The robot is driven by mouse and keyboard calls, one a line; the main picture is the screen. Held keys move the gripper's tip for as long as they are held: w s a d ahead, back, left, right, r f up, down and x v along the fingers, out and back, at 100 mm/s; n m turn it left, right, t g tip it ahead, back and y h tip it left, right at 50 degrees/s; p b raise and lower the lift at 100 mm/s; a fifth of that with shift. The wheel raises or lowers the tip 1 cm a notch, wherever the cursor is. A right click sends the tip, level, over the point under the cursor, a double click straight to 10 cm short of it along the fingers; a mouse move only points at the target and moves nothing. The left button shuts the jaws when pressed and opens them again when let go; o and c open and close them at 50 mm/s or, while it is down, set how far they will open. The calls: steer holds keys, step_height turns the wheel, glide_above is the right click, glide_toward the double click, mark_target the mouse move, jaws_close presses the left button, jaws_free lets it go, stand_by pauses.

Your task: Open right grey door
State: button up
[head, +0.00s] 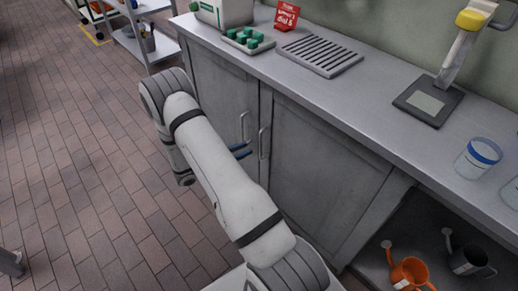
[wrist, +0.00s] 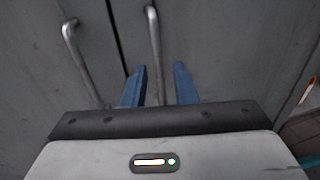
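The right grey door (head: 325,165) is closed under the counter. Its upright metal bar handle (head: 263,143) is near its left edge. In the wrist view this handle (wrist: 155,45) runs down into the space between my blue fingertips.
An open shelf at the right holds orange (head: 408,272) and dark watering cans.

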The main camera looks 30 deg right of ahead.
glide_above(261, 158)
steer(key=shift+w+f+b, duration=0.25)
steer(key=shift+f+b, duration=0.1)
steer(key=shift+f, duration=0.05)
steer(key=shift+c, duration=0.4)
jaws_close()
